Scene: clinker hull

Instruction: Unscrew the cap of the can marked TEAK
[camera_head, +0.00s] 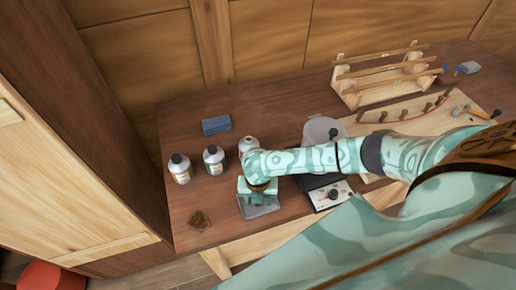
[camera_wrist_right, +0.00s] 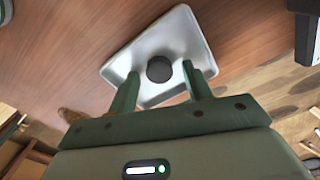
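Three small cans stand in a row on the bench: a left can (camera_head: 180,170) and a middle can (camera_head: 213,160) with dark caps, and a right can (camera_head: 247,144) whose light top shows no dark cap. Their labels are too small to read, so I cannot tell which is TEAK. My right gripper (camera_head: 258,190) points down over a shallow metal tray (camera_head: 264,210). In the right wrist view a dark round cap (camera_wrist_right: 160,69) appears to lie in the tray, between the open fingers (camera_wrist_right: 160,72), with gaps on both sides. My left gripper is out of view.
A blue-grey block (camera_head: 216,125) lies behind the cans, and a crumpled brown rag (camera_head: 199,220) near the front edge. A black device with a dial (camera_head: 333,194) stands right of the tray. A wooden rack (camera_head: 385,78) is at the back right.

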